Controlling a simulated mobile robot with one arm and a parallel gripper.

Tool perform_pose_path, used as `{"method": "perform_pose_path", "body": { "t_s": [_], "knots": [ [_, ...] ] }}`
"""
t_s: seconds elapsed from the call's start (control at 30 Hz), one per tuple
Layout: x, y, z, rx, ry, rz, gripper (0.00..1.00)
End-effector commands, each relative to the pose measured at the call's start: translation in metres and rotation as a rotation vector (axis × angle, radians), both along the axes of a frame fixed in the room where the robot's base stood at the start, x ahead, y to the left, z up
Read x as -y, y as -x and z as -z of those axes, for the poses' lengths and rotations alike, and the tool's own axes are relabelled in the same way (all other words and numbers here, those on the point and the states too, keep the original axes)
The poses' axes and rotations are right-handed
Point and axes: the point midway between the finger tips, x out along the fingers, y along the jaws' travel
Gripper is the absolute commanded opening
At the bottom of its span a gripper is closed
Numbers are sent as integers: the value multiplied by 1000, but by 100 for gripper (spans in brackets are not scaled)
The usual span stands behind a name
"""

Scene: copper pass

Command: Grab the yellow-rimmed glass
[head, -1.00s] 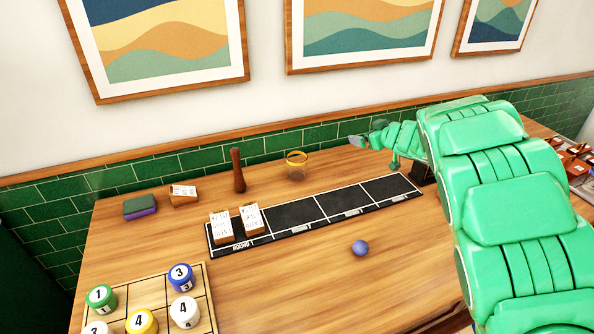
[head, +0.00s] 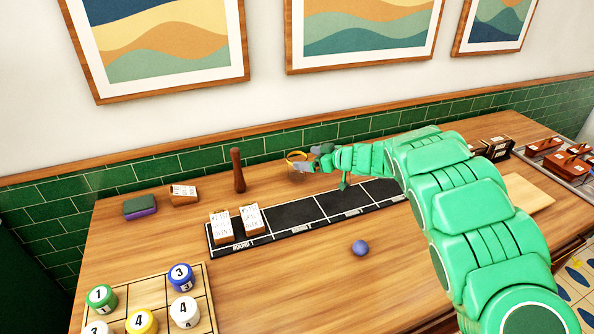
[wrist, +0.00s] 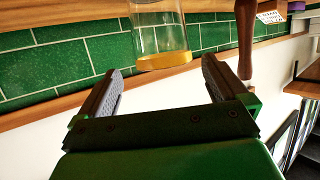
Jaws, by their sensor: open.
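The yellow-rimmed glass (head: 294,168) stands upright on the wooden table near the green tiled wall. It is clear, with a yellow band at its top. My gripper (head: 312,158) is at the glass's right side and partly covers it in the head view. In the wrist view, the glass (wrist: 158,35) appears upside down, its yellow rim between and just beyond the two spread fingers of my gripper (wrist: 161,80). The jaws are open and empty. I cannot tell whether a fingertip touches the glass.
A dark wooden mill-like post (head: 238,170) stands just left of the glass. A black strip mat (head: 295,213) with marked sections lies in front, carrying two labelled blocks. A blue ball (head: 360,247) lies nearer me. A sponge (head: 140,205) is at the left.

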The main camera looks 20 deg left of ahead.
Motion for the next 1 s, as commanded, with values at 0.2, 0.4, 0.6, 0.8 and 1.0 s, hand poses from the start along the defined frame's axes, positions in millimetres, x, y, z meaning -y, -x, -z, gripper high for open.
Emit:
{"method": "perform_pose_path", "body": {
  "t_s": [0.2,0.4,0.6,0.8,1.0],
  "knots": [
    [-19,0,6,-2,-1,-2,100],
    [-40,-3,14,-1,2,0,100],
    [-49,-5,15,0,0,0,100],
    [-48,-5,15,-1,1,0,94],
    [-48,-5,16,-1,1,1,63]
  ]
}}
